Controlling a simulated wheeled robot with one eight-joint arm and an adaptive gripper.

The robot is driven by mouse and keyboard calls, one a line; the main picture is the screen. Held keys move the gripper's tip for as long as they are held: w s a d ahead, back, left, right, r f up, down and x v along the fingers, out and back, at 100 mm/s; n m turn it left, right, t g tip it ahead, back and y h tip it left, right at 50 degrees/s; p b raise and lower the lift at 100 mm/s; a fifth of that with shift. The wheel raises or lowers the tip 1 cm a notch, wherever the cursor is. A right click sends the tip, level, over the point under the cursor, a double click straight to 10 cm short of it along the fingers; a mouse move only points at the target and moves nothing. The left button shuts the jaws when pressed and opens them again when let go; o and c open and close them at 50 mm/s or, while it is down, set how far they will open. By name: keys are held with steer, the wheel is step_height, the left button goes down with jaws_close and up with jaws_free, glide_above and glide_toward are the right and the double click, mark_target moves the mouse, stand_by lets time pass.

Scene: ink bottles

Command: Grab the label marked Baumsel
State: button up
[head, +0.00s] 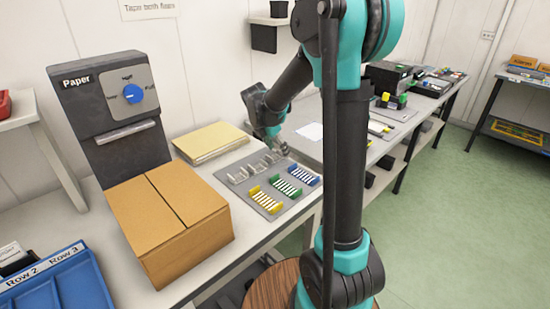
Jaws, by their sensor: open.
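No label with readable "Baumsel" lettering shows in the head view. A grey board (282,211) on the bench carries a yellow striped piece (266,199), a green striped piece (285,187) and a blue striped piece (304,175). Clear or pale holders (238,175) stand in a row along its back edge. My gripper (280,150) is open, low above the bench at the back right end of this row. It partly hides what is behind it. I cannot tell whether it touches a holder.
A cardboard box (168,217) and a dark "Paper" machine (110,115) stand left of the board. A paper stack (210,141) lies behind it. A blue tray (60,285) is at lower left. The bench continues right with a white sheet (311,131) and several devices.

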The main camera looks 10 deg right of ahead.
steer(key=shift+w+d+f, duration=0.1)
steer(key=shift+f, duration=0.35)
steer(key=c, duration=0.8)
steer(key=shift+r, duration=0.1)
steer(key=shift+c, duration=0.2)
